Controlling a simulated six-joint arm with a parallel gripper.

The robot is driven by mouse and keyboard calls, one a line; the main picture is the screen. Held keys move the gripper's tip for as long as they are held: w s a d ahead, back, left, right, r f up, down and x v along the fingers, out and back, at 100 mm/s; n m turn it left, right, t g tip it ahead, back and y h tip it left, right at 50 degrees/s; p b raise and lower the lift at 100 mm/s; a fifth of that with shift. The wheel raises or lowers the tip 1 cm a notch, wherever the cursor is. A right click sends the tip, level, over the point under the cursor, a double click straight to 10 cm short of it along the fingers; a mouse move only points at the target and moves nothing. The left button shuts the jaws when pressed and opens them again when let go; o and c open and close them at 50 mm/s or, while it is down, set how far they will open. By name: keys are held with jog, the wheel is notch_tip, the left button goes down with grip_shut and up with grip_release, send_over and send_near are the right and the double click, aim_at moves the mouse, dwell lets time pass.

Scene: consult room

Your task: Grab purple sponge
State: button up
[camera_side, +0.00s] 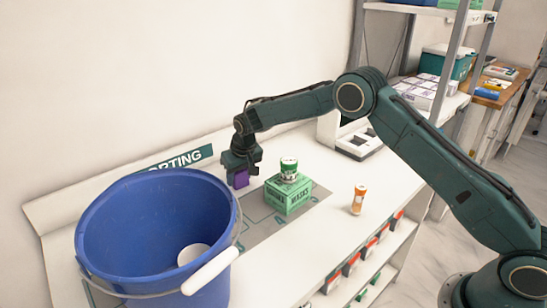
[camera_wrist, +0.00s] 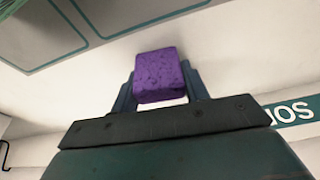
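The purple sponge (camera_wrist: 160,76) is a small block that sits between the two fingers of my gripper (camera_wrist: 160,92) in the wrist view. The fingers touch it on its left and right sides. In the side view the sponge (camera_side: 241,179) shows at the lower end of my gripper (camera_side: 240,172), held above the table top between the blue bucket and the green box. The gripper is shut on the sponge.
A large blue bucket (camera_side: 95,225) with a white handle stands at the front left, with a round white thing (camera_side: 193,254) inside. A green box (camera_side: 288,197) carries a green-and-white can (camera_side: 289,170). An orange bottle (camera_side: 358,200) stands to the right. Shelves are at the back right.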

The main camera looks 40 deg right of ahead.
jog(key=shift+r, duration=0.1)
notch_tip(320, 180, up, 20)
jog(key=shift+f, duration=0.1)
dwell(0.9)
jog(key=shift+d, duration=0.1)
dwell(0.4)
